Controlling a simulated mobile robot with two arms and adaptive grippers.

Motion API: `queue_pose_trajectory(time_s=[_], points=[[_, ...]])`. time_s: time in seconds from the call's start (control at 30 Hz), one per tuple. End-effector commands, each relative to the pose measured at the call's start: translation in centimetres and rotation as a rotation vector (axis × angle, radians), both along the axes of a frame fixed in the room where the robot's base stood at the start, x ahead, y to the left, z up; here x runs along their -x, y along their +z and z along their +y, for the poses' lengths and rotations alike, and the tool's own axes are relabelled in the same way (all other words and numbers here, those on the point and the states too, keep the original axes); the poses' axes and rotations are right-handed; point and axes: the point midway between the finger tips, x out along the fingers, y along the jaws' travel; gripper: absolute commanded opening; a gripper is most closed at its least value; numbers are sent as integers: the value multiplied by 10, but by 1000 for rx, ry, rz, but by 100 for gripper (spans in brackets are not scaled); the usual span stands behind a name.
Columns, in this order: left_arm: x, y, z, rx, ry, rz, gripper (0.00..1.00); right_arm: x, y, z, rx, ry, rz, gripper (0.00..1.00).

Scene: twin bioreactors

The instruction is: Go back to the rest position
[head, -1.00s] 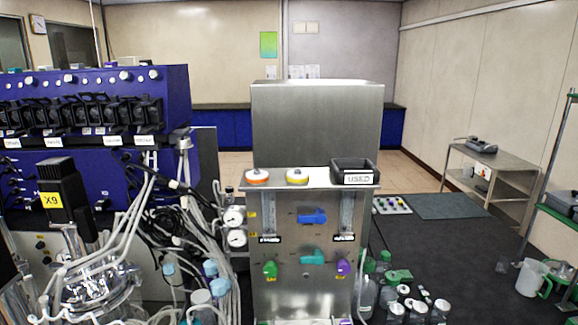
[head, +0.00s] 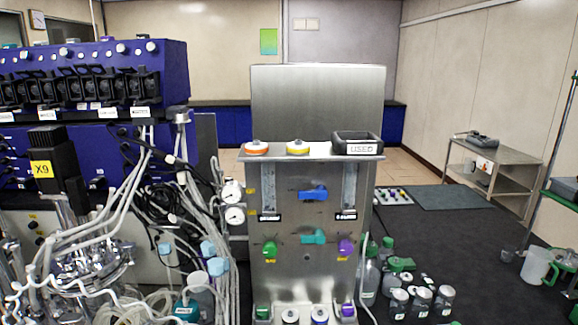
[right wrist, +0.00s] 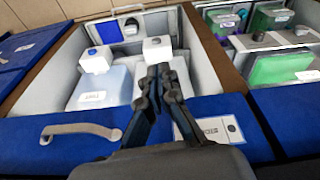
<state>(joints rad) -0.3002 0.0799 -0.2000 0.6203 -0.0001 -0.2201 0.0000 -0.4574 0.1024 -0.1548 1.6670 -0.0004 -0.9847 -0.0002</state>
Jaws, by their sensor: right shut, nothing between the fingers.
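My right gripper (right wrist: 160,80) shows in the right wrist view. Its dark fingers are shut together with nothing between them. It is above an open grey-walled compartment (right wrist: 62,82) with white-capped containers (right wrist: 98,60) inside. I cannot tell whether the fingertips touch anything there. My left gripper is in neither view. No part of my arms shows in the head view.
A steel panel (head: 319,100) with valves and gauges stands in the middle, a black USED bin (head: 357,136) on its shelf. Tubing and a glass vessel (head: 75,265) crowd the left. Bottles (head: 420,300) stand at right. A blue drawer front (right wrist: 70,135) lies below my right gripper.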

Motion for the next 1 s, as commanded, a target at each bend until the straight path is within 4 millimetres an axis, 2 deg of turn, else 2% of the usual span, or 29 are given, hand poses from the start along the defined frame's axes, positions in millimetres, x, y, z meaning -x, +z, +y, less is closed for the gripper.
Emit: queue_pose_trajectory(time_s=[0.03,0.2,0.4,0.5,0.6,0.7,1.0], points=[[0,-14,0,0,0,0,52,10,-38,-1,2,2,19,0],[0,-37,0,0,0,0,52,48,-129,-7,7,9,52,0],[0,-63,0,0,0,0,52,109,-216,-17,12,18,90,0],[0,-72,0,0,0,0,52,138,-244,-23,15,22,106,0],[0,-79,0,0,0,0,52,160,-262,-27,16,25,115,0],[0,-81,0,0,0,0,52,173,-271,-30,17,27,121,0],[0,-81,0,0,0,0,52,180,-273,-32,17,28,123,0]])
